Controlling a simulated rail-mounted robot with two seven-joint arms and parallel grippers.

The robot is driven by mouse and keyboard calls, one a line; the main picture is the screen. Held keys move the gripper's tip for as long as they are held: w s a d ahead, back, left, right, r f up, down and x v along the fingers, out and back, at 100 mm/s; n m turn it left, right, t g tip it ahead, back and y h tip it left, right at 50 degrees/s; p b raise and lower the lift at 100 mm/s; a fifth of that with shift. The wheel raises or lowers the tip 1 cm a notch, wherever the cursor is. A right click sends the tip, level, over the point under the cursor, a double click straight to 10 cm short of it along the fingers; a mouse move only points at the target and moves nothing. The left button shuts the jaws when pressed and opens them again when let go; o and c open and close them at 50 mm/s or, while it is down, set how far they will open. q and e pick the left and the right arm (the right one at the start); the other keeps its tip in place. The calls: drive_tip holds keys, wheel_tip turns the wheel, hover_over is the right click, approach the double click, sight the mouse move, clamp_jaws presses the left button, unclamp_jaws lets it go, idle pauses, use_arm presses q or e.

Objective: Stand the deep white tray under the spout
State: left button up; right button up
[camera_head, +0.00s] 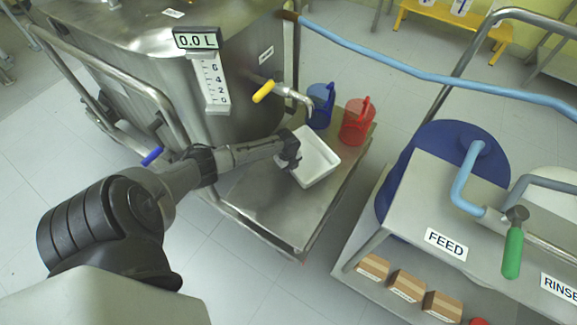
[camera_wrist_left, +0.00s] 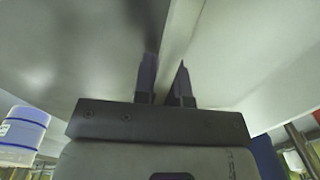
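The deep white tray (camera_head: 320,160) is upright over the steel cart deck, in front of the blue and red jugs; I cannot tell if it touches the deck. The spout (camera_head: 298,97), with a yellow handle (camera_head: 263,91), comes out of the steel vessel above and behind the tray's left part. My left gripper (camera_head: 291,152) is at the tray's left wall. In the left wrist view, its two fingers (camera_wrist_left: 166,88) stand close on either side of the pale tray wall (camera_wrist_left: 182,35), shut on it. My right gripper is not in view.
A blue jug (camera_head: 320,105) and a red jug (camera_head: 356,122) stand behind the tray. The deck (camera_head: 265,200) is bare in front. The vessel (camera_head: 170,75) shows 0.0 L. A bench (camera_head: 430,205) with FEED and RINSE labels and a blue hose are at right.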

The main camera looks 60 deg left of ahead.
use_arm(q)
drive_tip(key=o, duration=0.3)
wheel_tip(320, 180, up, 7)
drive_tip(key=p, duration=0.5)
drive_tip(key=shift+n, duration=0.5)
drive_tip(key=s+d, duration=0.1)
drive_tip(key=d, duration=0.2)
drive_tip(key=s+d+f, duration=0.1)
drive_tip(key=d, duration=0.3)
drive_tip(key=s+d, duration=0.1)
drive_tip(key=d, duration=0.3)
drive_tip(key=shift+s+d+f, duration=0.2)
drive_tip(key=shift+s, duration=0.05)
drive_tip(key=s+d+r+n+t+h, duration=0.1)
drive_tip(key=s+d+r+n, duration=0.3)
drive_tip(key=d, duration=0.5)
drive_tip(key=s+d+r+n, duration=0.2)
drive_tip(key=s+d, duration=0.5)
drive_tip(key=d, duration=0.3)
drive_tip(key=s+d+r+n+t, duration=0.1)
drive_tip(key=s+r+n+t, duration=0.1)
drive_tip(key=s+r+n, duration=0.3)
wheel_tip(320, 180, up, 5)
drive_tip(key=shift+s+d+f+n+y, duration=0.1)
drive_tip(key=shift+s+d+n+y, duration=0.3)
drive_tip(key=shift+n, duration=0.7)
